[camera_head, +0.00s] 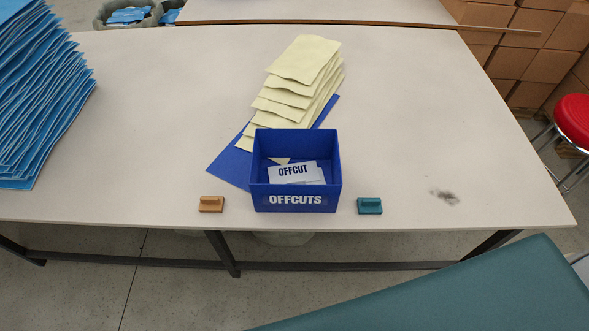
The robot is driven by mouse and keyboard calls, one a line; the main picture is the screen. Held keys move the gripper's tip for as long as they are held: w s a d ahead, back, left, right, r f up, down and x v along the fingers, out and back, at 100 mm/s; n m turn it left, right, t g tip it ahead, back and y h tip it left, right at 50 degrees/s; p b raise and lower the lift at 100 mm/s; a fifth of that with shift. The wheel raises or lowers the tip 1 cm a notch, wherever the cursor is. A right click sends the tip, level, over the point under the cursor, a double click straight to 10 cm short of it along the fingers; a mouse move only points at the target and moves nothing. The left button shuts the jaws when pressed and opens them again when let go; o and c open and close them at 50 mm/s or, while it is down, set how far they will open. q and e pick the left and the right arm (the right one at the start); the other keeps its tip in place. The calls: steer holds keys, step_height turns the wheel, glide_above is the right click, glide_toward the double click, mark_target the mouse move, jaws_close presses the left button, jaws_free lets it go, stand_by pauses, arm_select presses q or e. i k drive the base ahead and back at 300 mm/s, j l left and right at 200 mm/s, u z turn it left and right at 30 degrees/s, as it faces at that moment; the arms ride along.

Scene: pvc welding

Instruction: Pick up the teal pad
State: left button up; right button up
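The teal pad (369,206) is a small block with a raised grip on top. It sits near the front edge of the white table (420,120), just right of the blue OFFCUTS bin and apart from it. Neither of my grippers is in view, and nothing covers the pad.
The blue bin (296,200) holds offcut pieces. An orange-brown pad (211,204) sits left of it. Pale yellow sheets (304,60) lie behind on a blue sheet (229,165). A blue stack (40,100) stands at left. A teal surface (480,290) is at front right. The table's right side is clear.

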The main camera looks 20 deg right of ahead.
mark_target(366, 205)
steer(key=z, duration=1.25)
